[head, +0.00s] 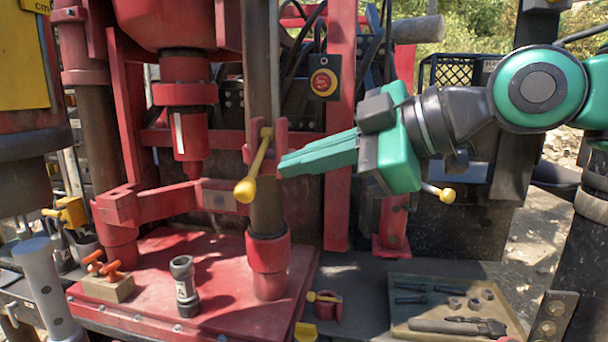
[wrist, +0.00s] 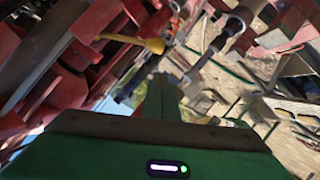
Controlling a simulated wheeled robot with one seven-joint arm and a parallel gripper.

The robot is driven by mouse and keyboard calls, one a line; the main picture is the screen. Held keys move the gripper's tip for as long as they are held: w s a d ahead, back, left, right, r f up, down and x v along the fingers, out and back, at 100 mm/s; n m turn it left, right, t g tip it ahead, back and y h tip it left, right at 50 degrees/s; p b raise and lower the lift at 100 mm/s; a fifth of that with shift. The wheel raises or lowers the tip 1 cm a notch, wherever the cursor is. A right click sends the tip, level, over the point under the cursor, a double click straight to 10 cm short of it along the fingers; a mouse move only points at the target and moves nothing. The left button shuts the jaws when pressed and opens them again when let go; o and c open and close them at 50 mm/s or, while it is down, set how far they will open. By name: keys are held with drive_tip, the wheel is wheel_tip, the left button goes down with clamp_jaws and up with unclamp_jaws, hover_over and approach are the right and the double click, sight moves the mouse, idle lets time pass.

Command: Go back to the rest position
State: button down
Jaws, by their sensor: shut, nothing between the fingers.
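My gripper (head: 284,166) is green, with its long fingers closed together and nothing held. In the head view it points left in mid-air, its tips a little right of a yellow-handled lever (head: 254,170) on the red machine. I cannot tell whether the tips touch it; a small gap shows in the picture. In the wrist view the shut fingers (wrist: 161,90) point away from the camera. A yellow knob (wrist: 152,46) shows beyond them, up and left.
A red platform (head: 215,245) holds a dark cylindrical fitting (head: 184,285) and a wooden block with orange handles (head: 108,288). A tool tray (head: 408,327) lies at lower right. Red posts (head: 340,120) stand behind my gripper. A red emergency button (head: 323,82) is above it.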

drive_tip(key=w+d+f+m+h, duration=0.35)
drive_tip(key=d+f+m, duration=0.25)
drive_tip(key=d+f, duration=0.45)
drive_tip(key=w+d+f+m+h, duration=0.3)
drive_tip(key=d+f+m+h, duration=0.4)
drive_tip(key=d, duration=0.7)
drive_tip(key=s+d+f+m+g, duration=0.2)
drive_tip(key=s+d+f+m, duration=0.45)
drive_tip(key=d+f, duration=0.45)
drive_tip(key=s+d+f+m+g, duration=0.2)
drive_tip(key=s+d+m, duration=0.1)
drive_tip(key=s, duration=0.4)
drive_tip(key=s+d+f+m+g+h, duration=0.1)
drive_tip(key=s+d+f+m+g, duration=0.1)
drive_tip(key=s+d+m, duration=0.2)
drive_tip(key=s+d, duration=0.1)
drive_tip(key=s, duration=0.2)
drive_tip(key=shift+f, duration=0.4)
drive_tip(key=shift+w+h, duration=0.1)
drive_tip(key=shift+h, duration=0.15)
